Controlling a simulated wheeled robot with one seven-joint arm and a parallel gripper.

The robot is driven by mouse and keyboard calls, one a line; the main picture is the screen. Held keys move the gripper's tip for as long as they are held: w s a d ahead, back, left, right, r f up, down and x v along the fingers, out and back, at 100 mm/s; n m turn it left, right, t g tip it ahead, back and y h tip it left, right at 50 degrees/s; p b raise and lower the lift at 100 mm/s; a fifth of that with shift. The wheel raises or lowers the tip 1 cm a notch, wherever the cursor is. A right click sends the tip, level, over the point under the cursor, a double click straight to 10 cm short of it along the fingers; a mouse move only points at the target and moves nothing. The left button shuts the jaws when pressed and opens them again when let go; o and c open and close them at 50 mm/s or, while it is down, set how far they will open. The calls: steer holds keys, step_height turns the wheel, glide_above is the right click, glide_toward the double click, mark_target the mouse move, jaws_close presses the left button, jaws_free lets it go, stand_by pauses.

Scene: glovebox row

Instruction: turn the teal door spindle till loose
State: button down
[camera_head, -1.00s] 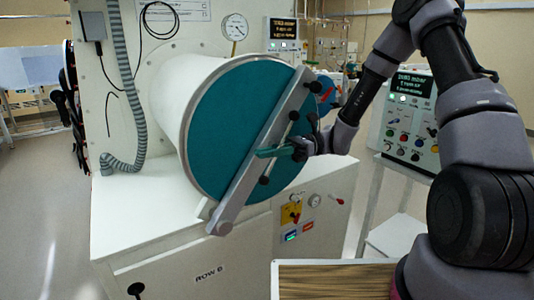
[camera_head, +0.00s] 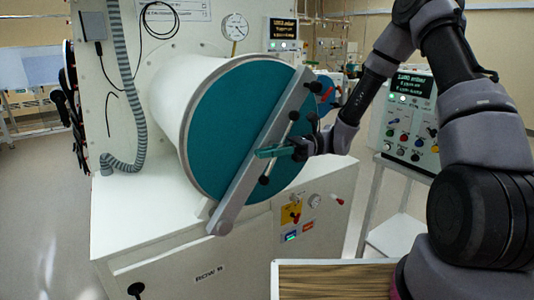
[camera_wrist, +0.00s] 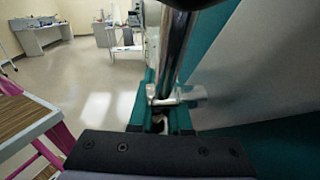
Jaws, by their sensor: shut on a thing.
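The round teal door (camera_head: 225,125) closes the end of a white cylinder, with a grey clamp bar (camera_head: 240,195) slanting across its face. The door spindle sits at the middle of the bar, with a thin metal cross handle (camera_head: 286,133) ending in black knobs (camera_head: 264,180). My gripper (camera_head: 268,152) is at the spindle, shut on it from the right. In the wrist view, the metal rod (camera_wrist: 178,45) rises between my teal fingers (camera_wrist: 160,112), with a pale collar (camera_wrist: 180,95) beside them. The exact contact is partly hidden.
The white cabinet (camera_head: 180,235) stands below the door. A control panel (camera_head: 408,120) on a stand is at the right, behind my arm. A wood-topped surface (camera_head: 330,281) is at the front. A ribbed hose (camera_head: 125,90) hangs left of the cylinder. Open floor lies at the left.

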steer(key=shift+h, duration=0.3)
steer(key=h, duration=0.1)
steer(key=f+t+h, duration=0.1)
steer(key=shift+w+d+n+t+h, duration=0.15)
steer(key=shift+n+t+h, duration=0.15)
steer(key=shift+w+d+f+t+h, duration=0.1)
steer(key=shift+f+t+h, duration=0.15)
steer(key=shift+h, duration=0.3)
steer(key=shift+d+f+t+h, duration=0.1)
steer(key=shift+t+h, duration=0.25)
steer(key=shift+h, duration=0.2)
steer(key=c, duration=1.2)
jaws_free()
steer(key=shift+o, duration=0.2)
